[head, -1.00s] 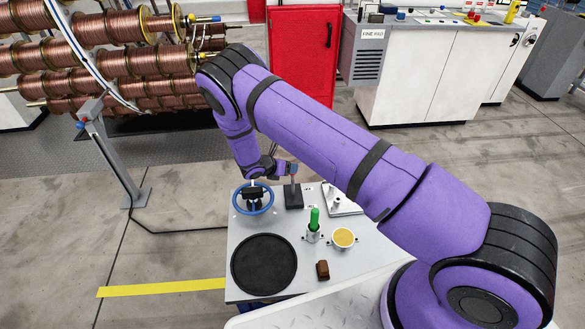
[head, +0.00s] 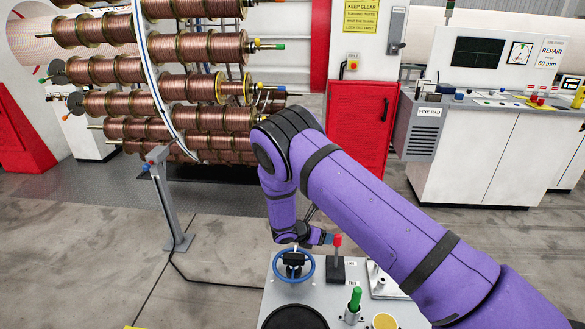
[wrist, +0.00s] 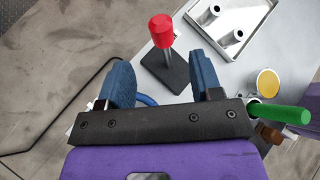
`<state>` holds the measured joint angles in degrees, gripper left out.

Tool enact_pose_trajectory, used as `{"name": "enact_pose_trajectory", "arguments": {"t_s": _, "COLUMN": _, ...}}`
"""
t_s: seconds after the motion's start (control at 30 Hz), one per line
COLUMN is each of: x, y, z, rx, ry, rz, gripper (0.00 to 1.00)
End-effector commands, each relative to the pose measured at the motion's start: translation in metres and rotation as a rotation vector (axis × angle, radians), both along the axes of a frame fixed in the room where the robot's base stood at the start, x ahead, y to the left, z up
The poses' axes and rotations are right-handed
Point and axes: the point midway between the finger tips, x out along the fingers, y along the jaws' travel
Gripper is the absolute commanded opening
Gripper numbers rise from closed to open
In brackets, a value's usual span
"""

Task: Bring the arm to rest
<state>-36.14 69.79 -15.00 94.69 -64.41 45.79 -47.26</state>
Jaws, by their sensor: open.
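My gripper (head: 325,238) is at the end of my purple arm, low above the far part of the grey bench, close to the blue handwheel (head: 308,277). In the wrist view my gripper (wrist: 160,68) shows two blue fingers spread apart with nothing held between them. A red-topped post on a black base (wrist: 163,30) stands beyond the fingers, seen through the gap. I cannot tell its exact distance from the fingertips. The red top also shows in the head view (head: 338,241). My arm hides part of the bench.
The bench also carries a green handle (head: 355,298), a yellow-topped cup (head: 384,321), a black round pad (head: 296,318) and a metal tray with two cylinders (wrist: 262,8). A grey post (head: 170,205) stands left. Copper spools (head: 200,87), a red cabinet (head: 358,125) and a white console (head: 480,155) stand behind.

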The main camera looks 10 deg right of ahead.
Motion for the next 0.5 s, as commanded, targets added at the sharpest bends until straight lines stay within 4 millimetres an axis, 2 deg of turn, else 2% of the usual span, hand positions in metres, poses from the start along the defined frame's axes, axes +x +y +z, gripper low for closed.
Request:
{"name": "enact_pose_trajectory", "arguments": {"t_s": 0.17, "x": 0.003, "y": -0.005, "z": 0.032, "rx": 0.050, "ry": -0.049, "rz": -0.074, "gripper": 0.59}}
{"name": "enact_pose_trajectory", "arguments": {"t_s": 0.5, "x": -0.007, "y": -0.033, "z": 0.157, "rx": 0.258, "ry": -0.242, "rz": -0.395, "gripper": 0.59}}
